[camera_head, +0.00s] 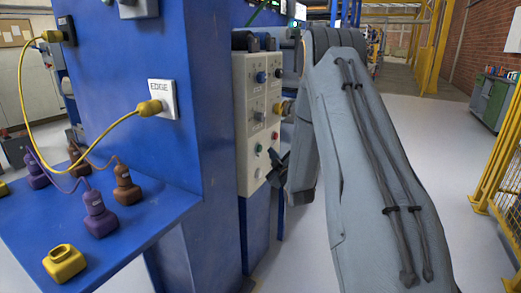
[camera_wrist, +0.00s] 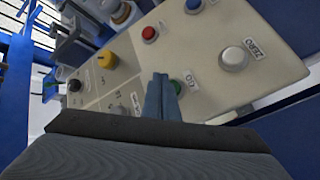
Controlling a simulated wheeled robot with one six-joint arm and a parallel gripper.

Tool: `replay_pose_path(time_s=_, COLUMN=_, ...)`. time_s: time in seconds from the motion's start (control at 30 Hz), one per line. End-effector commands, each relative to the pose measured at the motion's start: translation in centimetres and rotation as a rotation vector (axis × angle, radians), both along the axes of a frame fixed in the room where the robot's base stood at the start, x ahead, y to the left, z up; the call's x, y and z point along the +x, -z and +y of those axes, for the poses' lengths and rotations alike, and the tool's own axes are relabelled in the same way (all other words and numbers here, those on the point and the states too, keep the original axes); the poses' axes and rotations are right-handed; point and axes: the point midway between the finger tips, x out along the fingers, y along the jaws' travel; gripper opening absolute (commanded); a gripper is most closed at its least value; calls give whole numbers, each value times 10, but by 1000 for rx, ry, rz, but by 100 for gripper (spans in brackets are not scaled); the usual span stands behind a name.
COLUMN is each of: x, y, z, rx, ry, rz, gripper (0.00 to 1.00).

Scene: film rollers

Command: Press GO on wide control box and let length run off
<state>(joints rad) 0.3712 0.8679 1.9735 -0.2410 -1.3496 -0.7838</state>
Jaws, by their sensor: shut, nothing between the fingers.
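The control box (camera_head: 243,125) is a pale panel fixed to a blue machine, and it fills much of the wrist view (camera_wrist: 210,90). Its green button (camera_wrist: 178,87), beside the GO label (camera_wrist: 191,77), is partly hidden behind my fingers. A red button (camera_wrist: 150,34) and a white button (camera_wrist: 235,57) with a ZERO label (camera_wrist: 253,45) show around it. My gripper (camera_wrist: 160,77) is shut and empty, its fingertips overlapping the panel just left of the green button. I cannot tell whether they touch it. In the head view my gripper (camera_head: 276,160) is at the box's lower right side.
A yellow knob (camera_wrist: 107,61) and a black knob (camera_wrist: 75,87) are on the same panel. A blue shelf (camera_head: 140,228) at left holds several coloured plugs and a yellow socket (camera_head: 64,264). A yellow cable (camera_head: 92,148) hangs there. Yellow fencing (camera_head: 497,175) stands at right.

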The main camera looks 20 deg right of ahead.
Motion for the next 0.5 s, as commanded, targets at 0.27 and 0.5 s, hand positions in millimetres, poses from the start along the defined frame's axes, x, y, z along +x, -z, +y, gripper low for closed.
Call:
replay_pose_path(time_s=0.27, x=-21, y=0, z=-17, rx=0, ry=2, rz=1, gripper=0)
replay_pose_path(time_s=0.5, x=-28, y=0, z=-21, rx=0, ry=-1, rz=-1, gripper=0)
